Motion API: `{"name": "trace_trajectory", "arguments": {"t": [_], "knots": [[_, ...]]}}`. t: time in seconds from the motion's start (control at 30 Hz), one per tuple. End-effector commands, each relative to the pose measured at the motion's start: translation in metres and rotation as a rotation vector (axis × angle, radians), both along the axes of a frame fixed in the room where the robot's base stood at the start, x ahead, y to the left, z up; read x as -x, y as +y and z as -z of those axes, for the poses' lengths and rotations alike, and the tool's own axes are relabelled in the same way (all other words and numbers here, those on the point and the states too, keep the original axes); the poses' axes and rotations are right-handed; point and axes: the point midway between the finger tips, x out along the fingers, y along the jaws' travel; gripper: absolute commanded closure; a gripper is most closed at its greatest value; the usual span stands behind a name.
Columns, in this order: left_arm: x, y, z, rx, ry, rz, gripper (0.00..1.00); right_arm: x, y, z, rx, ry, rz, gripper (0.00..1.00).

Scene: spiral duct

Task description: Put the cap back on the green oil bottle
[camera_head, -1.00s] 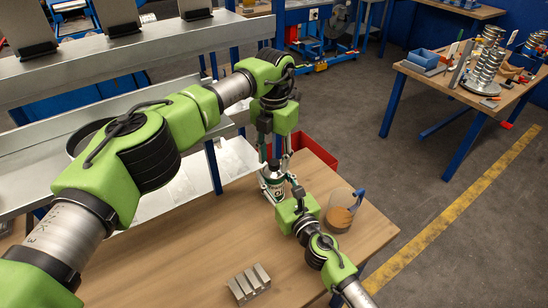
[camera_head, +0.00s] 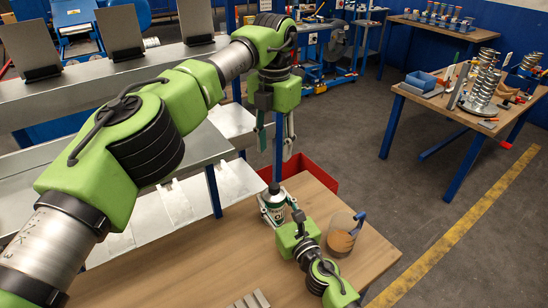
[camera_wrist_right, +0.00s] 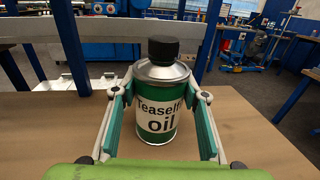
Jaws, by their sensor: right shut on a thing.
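The green oil bottle (camera_head: 273,208) stands upright on the wooden table, with a white label reading "oil". In the right wrist view the bottle (camera_wrist_right: 157,118) has a black cap (camera_wrist_right: 163,50) sitting straight on its top. The cap (camera_head: 274,188) also shows dark in the head view. My right gripper (camera_wrist_right: 160,97) is shut on the bottle's body, one finger on each side; in the head view it reaches the bottle from the front. My left gripper (camera_head: 275,153) is open and empty above the cap, its fingers pointing down and clear of it.
A clear container with brown contents (camera_head: 341,236) stands right of the bottle. Grey metal blocks (camera_head: 250,301) lie at the front. Metal shelving (camera_head: 190,160) is at the left. The table's middle is bare.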

Motion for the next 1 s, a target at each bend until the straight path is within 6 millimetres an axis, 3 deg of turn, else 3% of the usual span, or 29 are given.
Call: {"name": "trace_trajectory", "arguments": {"t": [0.3, 0.33, 0.4, 0.77, 1.0], "knots": [[0.000, 0.000, -0.003, 0.000, 0.001, 0.001, 0.61, 0.000, 0.000, 0.000, 0.000, 0.000, 0.000, 1.00], [0.000, 0.000, -0.003, -0.001, 0.001, 0.001, 0.61, 0.000, 0.000, 0.000, 0.000, 0.000, 0.000, 0.54], [0.000, 0.000, -0.003, -0.001, 0.001, 0.001, 0.61, 0.000, 0.000, 0.000, 0.000, 0.000, 0.000, 0.40], [0.000, 0.000, -0.003, -0.001, 0.001, 0.000, 0.61, 0.002, -0.001, 0.000, 0.000, 0.000, 0.000, 0.40], [0.000, 0.000, -0.003, -0.001, 0.001, 0.000, 0.61, 0.030, -0.014, 0.002, 0.004, 0.001, -0.001, 0.40]]}}
